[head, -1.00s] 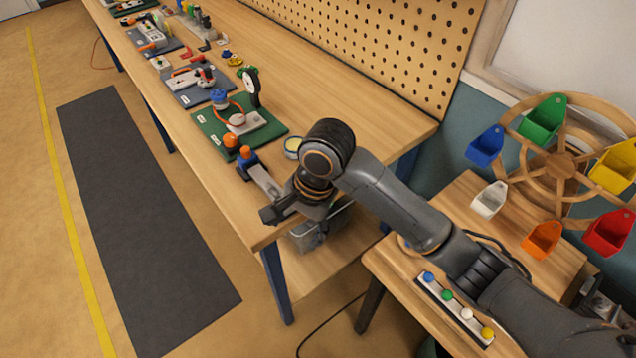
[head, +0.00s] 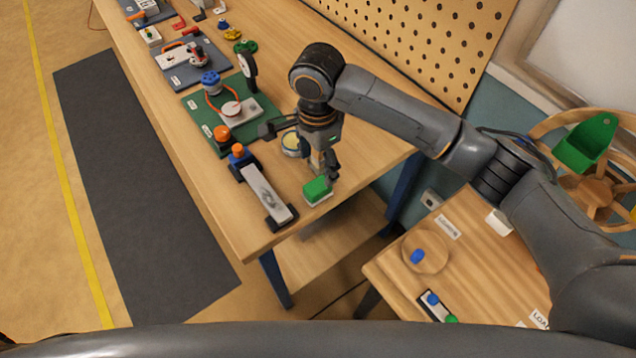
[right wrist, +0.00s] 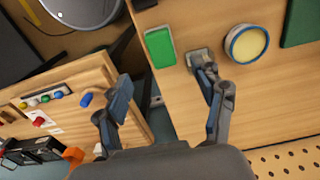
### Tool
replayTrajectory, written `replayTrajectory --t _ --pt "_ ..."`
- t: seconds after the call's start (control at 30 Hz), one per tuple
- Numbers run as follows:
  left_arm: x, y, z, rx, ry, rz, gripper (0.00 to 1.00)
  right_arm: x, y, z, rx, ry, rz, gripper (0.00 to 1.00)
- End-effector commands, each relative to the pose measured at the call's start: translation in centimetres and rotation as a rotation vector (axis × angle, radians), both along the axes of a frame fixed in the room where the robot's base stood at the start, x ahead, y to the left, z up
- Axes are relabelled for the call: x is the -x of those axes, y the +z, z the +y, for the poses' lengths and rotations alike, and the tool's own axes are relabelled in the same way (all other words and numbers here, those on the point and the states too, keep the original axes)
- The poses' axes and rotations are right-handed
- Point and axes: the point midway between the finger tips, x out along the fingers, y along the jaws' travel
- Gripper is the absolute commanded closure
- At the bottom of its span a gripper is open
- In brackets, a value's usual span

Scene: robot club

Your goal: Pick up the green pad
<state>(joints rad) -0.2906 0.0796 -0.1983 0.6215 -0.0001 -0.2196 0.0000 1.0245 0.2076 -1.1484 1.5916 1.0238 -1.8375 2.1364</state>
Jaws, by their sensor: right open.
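The green pad (head: 317,189) is a small green block with a pale lower edge, lying on the workbench near its front right corner. In the right wrist view the green pad (right wrist: 160,47) shows whole, close to the bench edge. My right gripper (head: 300,152) is above the bench, just behind the pad, with its fingers spread and empty. In the right wrist view the right gripper (right wrist: 163,88) has a finger to each side, and the pad lies between their lines, beyond the tips. My left gripper is not in view.
A round yellow-topped tin (right wrist: 247,44) stands beside the pad. A grey bar-shaped fixture (head: 262,190) lies left of the pad. A green board (head: 205,125) with parts is farther back. A lower side table (head: 400,285) stands right of the bench.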

Motion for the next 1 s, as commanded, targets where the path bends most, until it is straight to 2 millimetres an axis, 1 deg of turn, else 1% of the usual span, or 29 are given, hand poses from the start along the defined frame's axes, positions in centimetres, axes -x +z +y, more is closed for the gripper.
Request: replayTrajectory --t 0.03,0.1,0.2,0.27,0.37,0.4,0.5,0.57,0.6,0.7,0.9,0.97,1.0 --pt "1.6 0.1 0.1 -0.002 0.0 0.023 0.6 0.0 -1.0 -0.1 0.003 -0.001 0.003 0.31" --pt "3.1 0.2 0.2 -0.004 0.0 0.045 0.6 0.0 -2.1 -0.1 0.003 -0.001 0.001 0.31" --pt "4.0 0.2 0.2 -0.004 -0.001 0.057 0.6 0.0 -3.3 -0.1 0.001 -0.001 0.0 0.31" --pt "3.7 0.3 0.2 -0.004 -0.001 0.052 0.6 0.0 -3.6 -0.1 0.001 -0.001 0.0 0.31" --pt "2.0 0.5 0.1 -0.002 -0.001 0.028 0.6 0.0 -4.2 -0.1 0.001 -0.001 0.0 0.31" --pt "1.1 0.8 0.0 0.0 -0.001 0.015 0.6 0.0 -4.6 -0.1 0.001 -0.001 0.0 0.31" --pt "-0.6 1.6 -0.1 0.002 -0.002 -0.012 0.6 0.0 -6.0 0.0 0.004 -0.001 0.001 0.31" --pt "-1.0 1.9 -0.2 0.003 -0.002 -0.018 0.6 0.0 -7.0 0.0 0.004 -0.001 0.0 0.31" --pt "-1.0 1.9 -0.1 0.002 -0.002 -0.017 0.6 0.1 -7.7 0.0 0.004 0.0 0.0 0.31" --pt "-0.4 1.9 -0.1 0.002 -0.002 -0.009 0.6 0.0 -8.7 0.0 0.003 0.001 -0.001 0.31" --pt "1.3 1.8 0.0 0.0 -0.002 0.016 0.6 0.0 -9.1 0.1 0.0 0.002 -0.003 0.31" --pt "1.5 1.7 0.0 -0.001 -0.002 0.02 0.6 0.0 -9.1 0.1 0.0 0.002 -0.003 0.31" --pt "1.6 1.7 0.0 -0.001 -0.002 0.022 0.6 0.0 -9.0 0.1 0.0 0.002 -0.003 0.37"
